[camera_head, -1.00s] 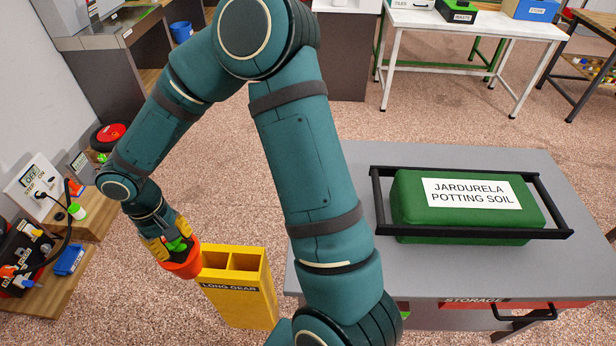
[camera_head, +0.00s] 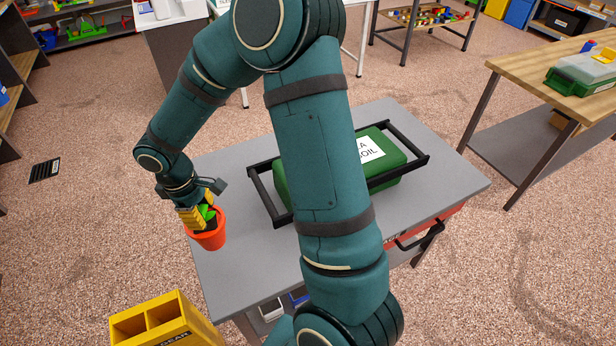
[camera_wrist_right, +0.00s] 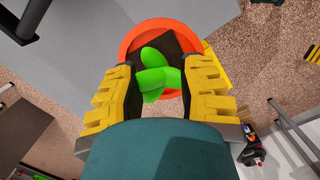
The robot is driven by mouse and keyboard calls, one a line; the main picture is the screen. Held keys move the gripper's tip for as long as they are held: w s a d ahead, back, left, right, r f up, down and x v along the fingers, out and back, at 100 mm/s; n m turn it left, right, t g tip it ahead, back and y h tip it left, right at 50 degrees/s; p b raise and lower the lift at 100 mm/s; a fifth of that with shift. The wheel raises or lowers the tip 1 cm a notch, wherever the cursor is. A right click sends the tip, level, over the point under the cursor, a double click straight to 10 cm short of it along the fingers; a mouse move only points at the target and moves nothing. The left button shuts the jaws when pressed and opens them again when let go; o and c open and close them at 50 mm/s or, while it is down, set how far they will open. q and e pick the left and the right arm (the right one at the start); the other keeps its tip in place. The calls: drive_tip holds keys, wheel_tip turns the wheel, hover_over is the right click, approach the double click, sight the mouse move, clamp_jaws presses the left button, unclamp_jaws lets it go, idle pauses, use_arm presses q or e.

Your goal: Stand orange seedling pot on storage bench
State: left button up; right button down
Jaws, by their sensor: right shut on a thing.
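The orange seedling pot (camera_head: 208,232) with green leaves hangs in my right gripper (camera_head: 198,214) in the head view, in front of the left edge of the grey storage bench (camera_head: 225,280). I cannot tell its exact height above the bench. The right wrist view shows the pot (camera_wrist_right: 131,47) ahead of the gripper (camera_wrist_right: 160,72), whose yellow-padded fingers are on both sides of the leaves and dark soil, within the rim's outline. The pot's underside is hidden. My left gripper is not in view.
A green soil bag (camera_head: 392,150) in a black frame (camera_head: 262,195) occupies the bench's middle, partly hidden by my arm. A yellow two-compartment bin (camera_head: 180,330) stands near the bench's front left. The bench's left strip looks bare.

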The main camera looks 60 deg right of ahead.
drive_tip(key=shift+s+d+r+n, duration=0.1)
drive_tip(key=shift+d+r+n, duration=0.1)
drive_tip(key=shift+d+n, duration=0.35)
drive_tip(key=shift+s+d+r+n, duration=0.1)
drive_tip(key=shift+d+r+n, duration=0.1)
drive_tip(key=shift+d+n, duration=0.3)
wheel_tip(320, 180, down, 10)
drive_tip(key=shift+d+f+b, duration=0.15)
drive_tip(key=shift+b, duration=0.9)
drive_tip(key=c, duration=0.6)
unclamp_jaws()
